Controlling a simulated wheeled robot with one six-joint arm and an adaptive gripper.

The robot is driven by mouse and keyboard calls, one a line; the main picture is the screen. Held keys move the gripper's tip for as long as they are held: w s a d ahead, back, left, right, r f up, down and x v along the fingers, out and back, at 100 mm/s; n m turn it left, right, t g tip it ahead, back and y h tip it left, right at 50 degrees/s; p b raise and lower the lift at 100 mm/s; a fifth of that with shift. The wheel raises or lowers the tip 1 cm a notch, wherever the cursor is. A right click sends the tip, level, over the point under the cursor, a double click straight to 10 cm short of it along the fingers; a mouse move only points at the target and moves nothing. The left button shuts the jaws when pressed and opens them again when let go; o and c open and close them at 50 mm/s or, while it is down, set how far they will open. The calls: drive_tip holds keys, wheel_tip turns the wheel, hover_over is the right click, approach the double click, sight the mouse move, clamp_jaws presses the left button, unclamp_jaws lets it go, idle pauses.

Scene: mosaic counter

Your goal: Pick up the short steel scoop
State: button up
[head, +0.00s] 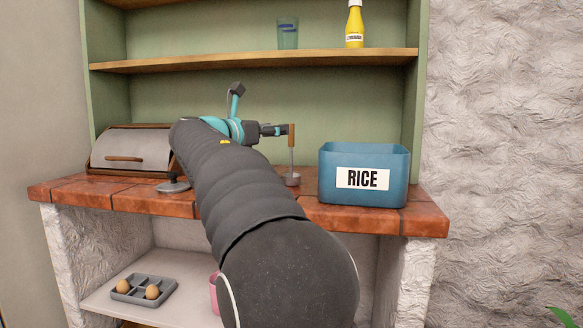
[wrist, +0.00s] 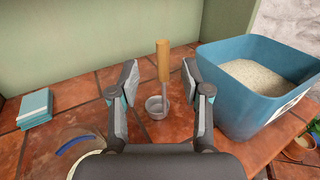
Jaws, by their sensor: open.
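The short steel scoop (wrist: 157,107) has a round steel bowl, a thin steel stem and a wooden handle at the top. It stands on the tiled counter with its handle up; its bowl also shows in the head view (head: 291,179). My gripper (wrist: 160,72) is open and empty, its two fingers spread left and right of the scoop in the wrist view. In the head view, my gripper (head: 283,131) is level with the wooden handle and very close to it. I cannot tell whether they touch.
A blue rice bin (head: 333,183) holding white rice stands just right of the scoop, close to my right finger in the wrist view. A bread box (head: 130,150) and a dark lid-like object (head: 173,185) are at left. A teal block (wrist: 35,108) lies on the counter. A shelf (head: 240,60) runs above.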

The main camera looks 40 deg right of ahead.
sight(292, 145)
drive_tip(key=shift+x, duration=3.55)
drive_tip(key=shift+s, duration=0.2)
clamp_jaws()
